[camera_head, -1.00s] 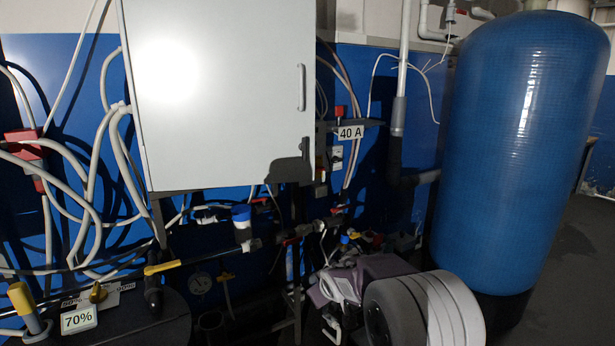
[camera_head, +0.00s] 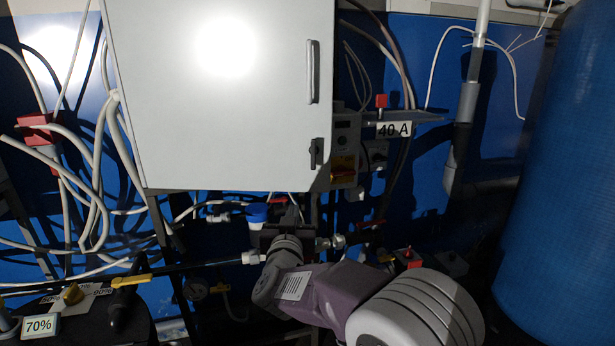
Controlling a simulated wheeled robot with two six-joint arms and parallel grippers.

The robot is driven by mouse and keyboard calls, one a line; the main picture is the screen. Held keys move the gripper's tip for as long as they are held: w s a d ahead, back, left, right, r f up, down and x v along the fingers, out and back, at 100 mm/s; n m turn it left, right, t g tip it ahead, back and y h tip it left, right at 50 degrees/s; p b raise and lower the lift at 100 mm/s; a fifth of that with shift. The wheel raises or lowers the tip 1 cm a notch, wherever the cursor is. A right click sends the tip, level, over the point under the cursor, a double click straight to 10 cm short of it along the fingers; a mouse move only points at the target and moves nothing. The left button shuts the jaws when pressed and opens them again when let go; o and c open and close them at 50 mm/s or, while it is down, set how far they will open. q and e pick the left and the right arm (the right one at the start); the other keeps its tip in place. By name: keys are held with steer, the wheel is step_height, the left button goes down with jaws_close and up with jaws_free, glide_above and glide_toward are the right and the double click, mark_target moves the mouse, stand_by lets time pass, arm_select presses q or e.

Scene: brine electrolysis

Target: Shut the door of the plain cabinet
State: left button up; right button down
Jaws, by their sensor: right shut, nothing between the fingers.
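The plain cabinet's white door (camera_head: 200,120) fills the upper left and middle, with a bright glare on it. Its upright handle (camera_head: 313,72) is near the right edge, with a small dark latch (camera_head: 316,153) below. The door looks flat across the cabinet front, and I see no clear gap, but I cannot tell if it is fully shut. My right gripper (camera_head: 287,214) is just below the door's lower edge, pointing up, dark against a dark background. It is shut and empty; I cannot tell if it touches the cabinet. My left gripper is not in view.
A blue tank (camera_head: 560,170) stands at the right. A shelf with a "40 A" label (camera_head: 394,129) sits right of the cabinet. Pipes, valves and a yellow-handled valve (camera_head: 131,280) run below. Loose cables (camera_head: 95,170) hang at the left. A "70%" label (camera_head: 39,325) is at bottom left.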

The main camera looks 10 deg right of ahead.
steer(key=p, duration=1)
glide_toward(297, 182)
steer(key=w, duration=0.3)
steer(key=x, duration=0.3)
steer(key=shift+d+p, duration=0.35)
steer(key=shift+d, duration=0.05)
steer(key=shift+w+d+f, duration=0.1)
steer(key=shift+w+d, duration=0.05)
steer(key=shift+w, duration=0.25)
steer(key=shift+s, duration=0.1)
